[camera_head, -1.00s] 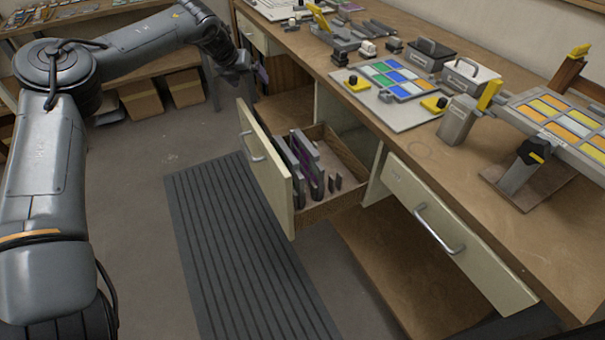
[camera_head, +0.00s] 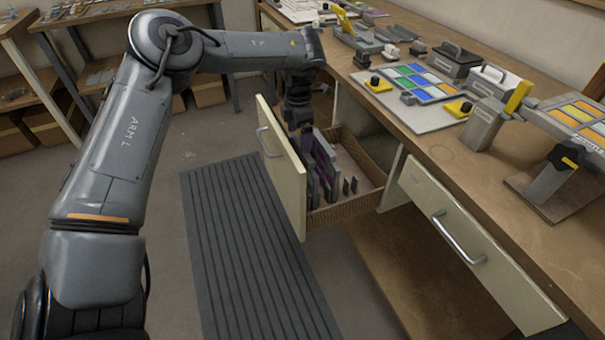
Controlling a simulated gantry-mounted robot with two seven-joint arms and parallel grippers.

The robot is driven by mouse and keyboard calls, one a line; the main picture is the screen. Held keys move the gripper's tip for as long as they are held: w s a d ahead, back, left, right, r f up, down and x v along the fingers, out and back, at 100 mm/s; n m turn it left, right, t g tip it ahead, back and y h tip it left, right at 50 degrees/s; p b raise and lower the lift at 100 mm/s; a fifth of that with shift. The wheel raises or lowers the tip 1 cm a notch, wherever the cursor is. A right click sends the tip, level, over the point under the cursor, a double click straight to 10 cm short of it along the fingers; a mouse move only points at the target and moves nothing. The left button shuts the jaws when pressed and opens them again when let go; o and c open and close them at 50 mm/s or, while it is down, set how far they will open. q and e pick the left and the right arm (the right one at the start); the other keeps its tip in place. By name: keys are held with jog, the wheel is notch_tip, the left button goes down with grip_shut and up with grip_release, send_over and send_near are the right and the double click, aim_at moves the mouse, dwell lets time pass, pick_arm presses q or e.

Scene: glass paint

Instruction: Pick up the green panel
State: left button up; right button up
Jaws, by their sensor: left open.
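A panel with green, blue and pale cells (camera_head: 409,71) lies on a white board on the workbench; I cannot tell whether a green cell is a separate panel. Dark and purple upright pieces (camera_head: 322,165) stand in an open drawer (camera_head: 352,208) below the bench top. My left gripper (camera_head: 302,127) points down over the drawer's far left side, close to these pieces. It is open, with nothing visible in it; its fingertips are small and dark here. My right gripper is not in view.
The drawer's pale front (camera_head: 283,165) with its handle stands out over the floor mat (camera_head: 245,240). A second drawer front (camera_head: 455,235) is at the right. A tilted rack with yellow and orange panels (camera_head: 575,115) stands on the bench. The bench front edge borders the drawer.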

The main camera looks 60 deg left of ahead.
aim_at(299, 148)
pick_arm(q)
notch_tip(299, 148, down, 4)
jog(key=b, duration=0.3)
jog(key=shift+w+a+f, duration=0.1)
jog(key=shift+w+f, duration=0.05)
jog(key=shift+f, duration=0.1)
jog(key=shift+f+b, duration=0.35)
jog(key=shift+f, duration=0.05)
jog(key=shift+c, duration=0.2)
jog(key=shift+r, duration=0.1)
grip_shut()
